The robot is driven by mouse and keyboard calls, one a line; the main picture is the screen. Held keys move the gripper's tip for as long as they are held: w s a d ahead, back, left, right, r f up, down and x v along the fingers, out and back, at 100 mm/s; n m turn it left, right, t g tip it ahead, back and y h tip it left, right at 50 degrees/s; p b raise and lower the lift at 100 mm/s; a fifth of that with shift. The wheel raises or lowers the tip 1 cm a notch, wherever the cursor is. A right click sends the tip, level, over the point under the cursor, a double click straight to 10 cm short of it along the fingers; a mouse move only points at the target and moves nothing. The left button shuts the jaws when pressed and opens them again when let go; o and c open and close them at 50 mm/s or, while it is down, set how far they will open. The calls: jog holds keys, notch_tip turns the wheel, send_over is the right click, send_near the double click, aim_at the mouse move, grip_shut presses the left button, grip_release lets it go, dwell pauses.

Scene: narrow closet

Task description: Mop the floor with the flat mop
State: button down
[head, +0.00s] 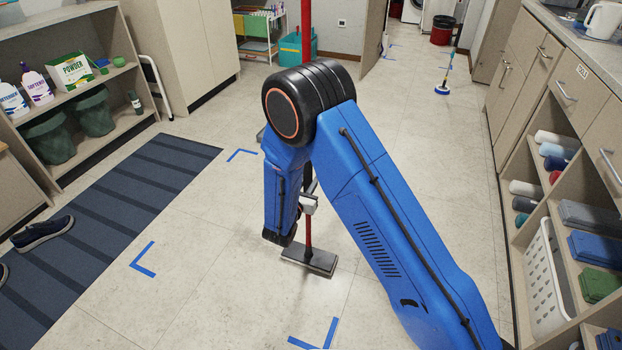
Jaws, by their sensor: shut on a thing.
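The flat mop has a red pole and a dark flat head (310,260) that rests on the pale tiled floor (215,285). The pole stands near upright and rises behind my blue arm, which hides its middle part. My gripper (308,203) is partly hidden by my arm and is shut on the mop's red pole (308,232), a little above the head. Blue tape corner marks (143,260) lie on the floor to the left, and others are in front of and behind the mop.
A dark striped mat (110,210) with shoes (42,234) lies at left below shelves (95,80). Cabinets and open cubbies (560,150) with a white basket (545,280) line the right. The middle floor is clear.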

jog(key=shift+f, duration=0.7)
dwell(0.7)
jog(key=shift+a, duration=0.1)
